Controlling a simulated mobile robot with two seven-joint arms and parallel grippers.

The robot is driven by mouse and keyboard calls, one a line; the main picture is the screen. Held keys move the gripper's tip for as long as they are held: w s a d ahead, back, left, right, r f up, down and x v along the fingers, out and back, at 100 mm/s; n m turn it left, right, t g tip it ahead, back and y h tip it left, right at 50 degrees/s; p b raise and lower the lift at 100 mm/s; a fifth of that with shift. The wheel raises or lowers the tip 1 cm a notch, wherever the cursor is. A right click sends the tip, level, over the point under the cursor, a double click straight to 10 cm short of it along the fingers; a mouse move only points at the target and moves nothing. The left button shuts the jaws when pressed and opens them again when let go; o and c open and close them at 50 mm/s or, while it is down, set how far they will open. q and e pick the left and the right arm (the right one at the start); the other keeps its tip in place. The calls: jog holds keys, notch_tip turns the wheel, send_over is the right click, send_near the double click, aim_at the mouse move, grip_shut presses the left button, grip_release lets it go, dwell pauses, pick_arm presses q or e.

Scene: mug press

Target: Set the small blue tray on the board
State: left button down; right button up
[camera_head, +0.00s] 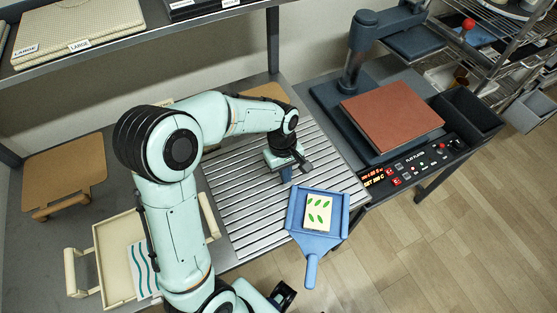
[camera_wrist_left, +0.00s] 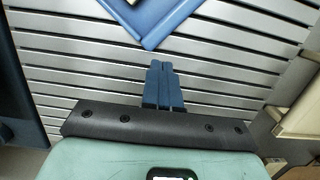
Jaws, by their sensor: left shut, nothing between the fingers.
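The small blue tray (camera_head: 293,222) has a handle pointing toward the bottom of the head view. It lies at the front right edge of the slatted metal surface (camera_head: 240,215), its handle beyond that edge. A cream card with green leaf shapes (camera_head: 318,211) lies in it. My left gripper (camera_head: 286,176) is shut and empty above the slats, just behind the tray and apart from it. In the left wrist view the shut blue fingers (camera_wrist_left: 163,85) point at a corner of the tray (camera_wrist_left: 150,38). My right gripper cannot be made out. Which piece is the board is unclear.
A brown board on short feet (camera_head: 65,172) stands at the left; another tan board (camera_head: 265,92) is partly hidden behind my arm. A cream tray with handles (camera_head: 120,255) is at front left. A press with a red-brown plate (camera_head: 392,115) stands at the right. A shelf (camera_head: 150,40) overhangs the back.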

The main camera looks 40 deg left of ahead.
aim_at(291, 195)
pick_arm(q)
jog(key=d, duration=0.1)
jog(key=s+d, duration=0.1)
jog(key=d+f, duration=0.1)
jog(key=d, duration=0.1)
jog(key=shift+s, duration=0.4)
jog(key=shift+f, duration=0.25)
jog(key=shift+s+f, duration=0.1)
pick_arm(e)
jog(key=shift+s+f, duration=0.15)
jog(key=shift+f, duration=0.1)
